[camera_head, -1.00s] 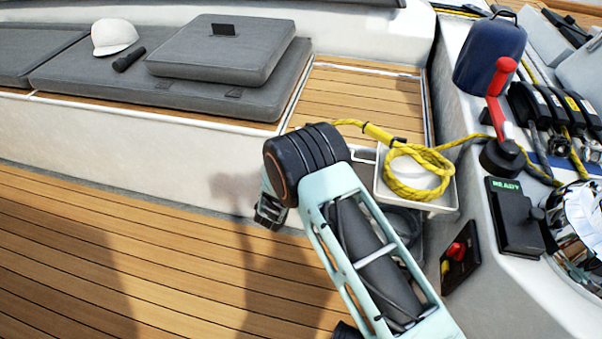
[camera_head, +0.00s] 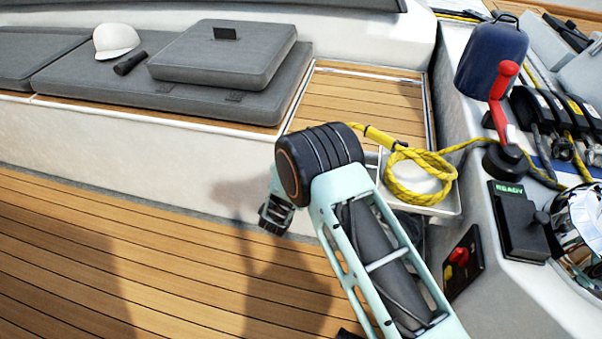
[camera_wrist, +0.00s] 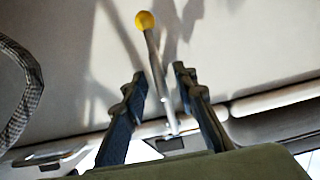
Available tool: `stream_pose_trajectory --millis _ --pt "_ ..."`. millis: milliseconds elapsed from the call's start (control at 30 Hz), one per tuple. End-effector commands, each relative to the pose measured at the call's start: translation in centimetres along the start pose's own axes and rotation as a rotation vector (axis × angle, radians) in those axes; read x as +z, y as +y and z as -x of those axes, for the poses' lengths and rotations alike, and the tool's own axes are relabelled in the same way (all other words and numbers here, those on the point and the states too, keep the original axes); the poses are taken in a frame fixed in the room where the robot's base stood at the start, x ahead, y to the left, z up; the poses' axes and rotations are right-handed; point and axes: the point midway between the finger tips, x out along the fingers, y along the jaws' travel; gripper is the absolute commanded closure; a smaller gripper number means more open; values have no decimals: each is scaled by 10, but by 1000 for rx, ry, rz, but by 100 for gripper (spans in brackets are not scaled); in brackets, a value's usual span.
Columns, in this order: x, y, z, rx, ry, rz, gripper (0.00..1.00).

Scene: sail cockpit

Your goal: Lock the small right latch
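In the wrist view, a thin metal lever (camera_wrist: 155,68) with a yellow ball knob (camera_wrist: 145,20) stands against a pale wall. Its rod runs down to a small dark fitting (camera_wrist: 170,144); I cannot tell for certain whether this is the small right latch. A second flat fitting (camera_wrist: 62,158) shows at the lower left. My gripper (camera_wrist: 158,76) is open, with one dark finger on each side of the rod in the picture; contact is not visible. In the head view, my gripper (camera_head: 275,214) hangs low beside the white bench side, and the lever is hidden.
A dark curved hose or cable (camera_wrist: 22,90) lies at the left of the wrist view. In the head view, a white tray (camera_head: 455,205) with yellow rope (camera_head: 410,185) stands right of my arm, near a red-handled lever (camera_head: 502,85). The teak floor (camera_head: 120,260) at left is clear.

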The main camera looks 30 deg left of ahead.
Motion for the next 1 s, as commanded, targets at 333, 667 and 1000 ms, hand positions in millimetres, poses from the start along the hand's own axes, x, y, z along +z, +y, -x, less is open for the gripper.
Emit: stream_pose_trajectory --millis 333,667,1000 --pt "2 -1 13 -1 -4 1 74" --pt "1 -1 75 -2 -4 1 74" --pt "0 0 118 0 -1 0 74"
